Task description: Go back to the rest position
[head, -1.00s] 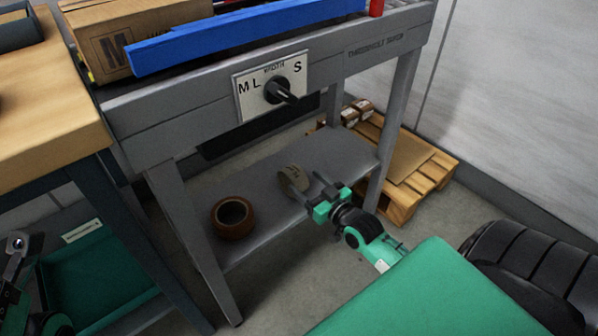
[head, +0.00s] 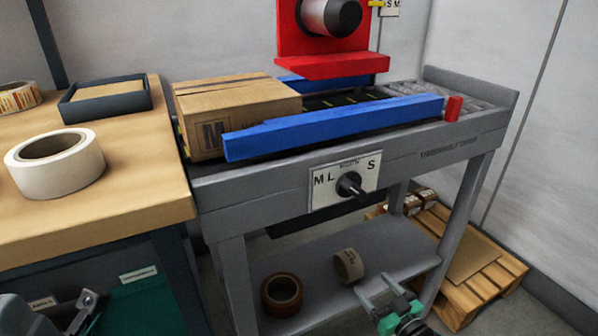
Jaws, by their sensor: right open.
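My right gripper (head: 376,283) is low in the head view, in front of the table's lower shelf. Its two fingers are spread and empty, pointing toward a tan tape roll (head: 348,266) that stands on the shelf just beyond them. A brown tape roll (head: 282,294) lies on the same shelf to the left, apart from the gripper. Part of my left gripper (head: 86,303) shows at the lower left, below the wooden table; its jaw opening is not clear.
The grey machine table (head: 265,206) with a width knob (head: 350,185) stands above the shelf (head: 395,256). It carries a cardboard box (head: 235,113) and a blue rail (head: 335,127). A wooden table (head: 135,195) is at left, a pallet (head: 500,262) at right.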

